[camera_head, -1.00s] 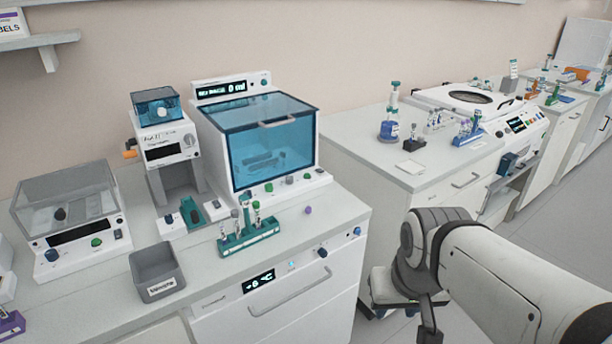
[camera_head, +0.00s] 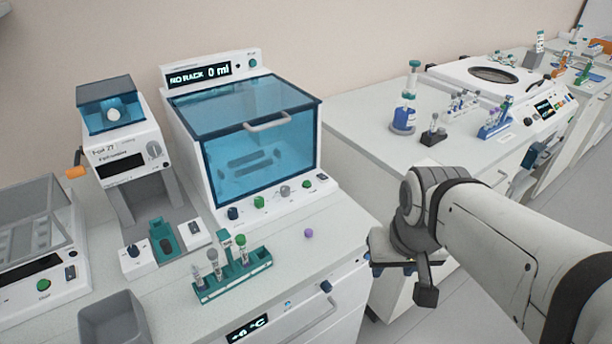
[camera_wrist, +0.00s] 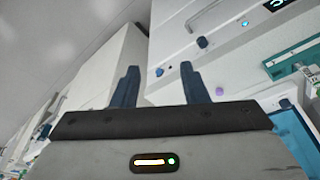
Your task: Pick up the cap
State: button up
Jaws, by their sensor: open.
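A small purple cap (camera_head: 309,233) lies on the white counter, just right of the green tube rack (camera_head: 234,278). In the wrist view a small purple spot that looks like the cap (camera_wrist: 219,91) shows right of my fingers. My gripper (camera_wrist: 158,68) is open, with two dark blue fingers apart and nothing between them. In the head view my gripper (camera_head: 378,268) is right of the cap, beyond the counter's right edge, and is partly hidden by my own wrist. The cap is clear of the gripper.
The rack holds several capped tubes. Behind the cap stands a machine with a blue lid (camera_head: 262,150). A grey bin (camera_head: 114,322) is at the front left. A second counter (camera_head: 375,160) with a blue-based bottle (camera_head: 404,118) stands at the right. The counter around the cap is bare.

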jog(key=shift+o, duration=0.2)
jog(key=w+a+r+m+p, duration=0.1)
jog(key=w+a+p, duration=0.3)
jog(key=w, duration=0.5)
jog(key=shift+a+r+g, duration=0.15)
jog(key=shift+a+g, duration=0.15)
jog(key=shift+a, duration=0.05)
jog(key=m+p, duration=0.1)
jog(key=p, duration=0.4)
send_near(308, 231)
jog(key=f, duration=0.1)
jog(key=shift+w+a+f, duration=0.1)
jog(key=shift+a+f, duration=0.1)
jog(key=shift+f, duration=0.3)
jog(key=shift+w+a+f, duration=0.1)
jog(key=shift+a+f, duration=0.05)
jog(key=shift+f, duration=0.3)
jog(key=shift+w+d+f+p, duration=0.15)
jog(key=shift+f+p, duration=0.1)
jog(key=shift+f, duration=0.65)
jog(key=shift+w+d+f+p, duration=0.1)
jog(key=shift+w+f+p, duration=0.1)
jog(key=shift+f, duration=0.75)
jog(key=shift+w+d+f+p, duration=0.15)
jog(key=shift+f+p, duration=0.1)
jog(key=shift+f, duration=0.65)
jog(key=shift+c, duration=0.4)
jog(key=c, duration=0.7)
